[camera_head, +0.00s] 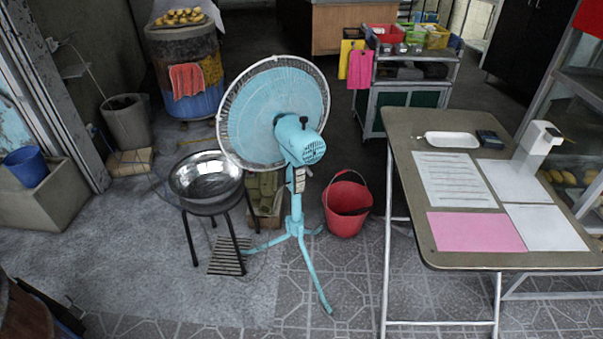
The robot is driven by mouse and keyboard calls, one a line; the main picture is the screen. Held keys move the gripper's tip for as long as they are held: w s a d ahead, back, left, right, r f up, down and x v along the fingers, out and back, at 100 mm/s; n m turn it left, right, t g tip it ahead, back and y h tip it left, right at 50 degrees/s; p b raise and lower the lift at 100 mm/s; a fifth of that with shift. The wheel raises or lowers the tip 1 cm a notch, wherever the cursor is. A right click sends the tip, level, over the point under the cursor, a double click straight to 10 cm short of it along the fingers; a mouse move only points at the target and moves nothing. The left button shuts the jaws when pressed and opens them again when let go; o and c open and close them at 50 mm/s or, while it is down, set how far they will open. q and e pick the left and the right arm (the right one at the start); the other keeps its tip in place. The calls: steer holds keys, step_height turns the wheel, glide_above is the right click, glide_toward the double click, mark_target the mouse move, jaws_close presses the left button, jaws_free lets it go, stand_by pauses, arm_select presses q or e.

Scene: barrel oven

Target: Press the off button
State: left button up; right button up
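A light blue standing fan (303,142) stands upright in the middle of the floor, its round caged head (270,105) turned toward the back left. A small control panel (299,180) sits on its pole just below the motor housing. The buttons on it are too small to tell apart, so I cannot tell which one is the off button. Neither of my grippers shows in the head view.
A steel bowl (206,178) on a black-legged stool stands just left of the fan. A red bucket (347,205) is close on its right. A folding table (450,259) with papers fills the right side. The tiled floor (235,310) in front is mostly clear.

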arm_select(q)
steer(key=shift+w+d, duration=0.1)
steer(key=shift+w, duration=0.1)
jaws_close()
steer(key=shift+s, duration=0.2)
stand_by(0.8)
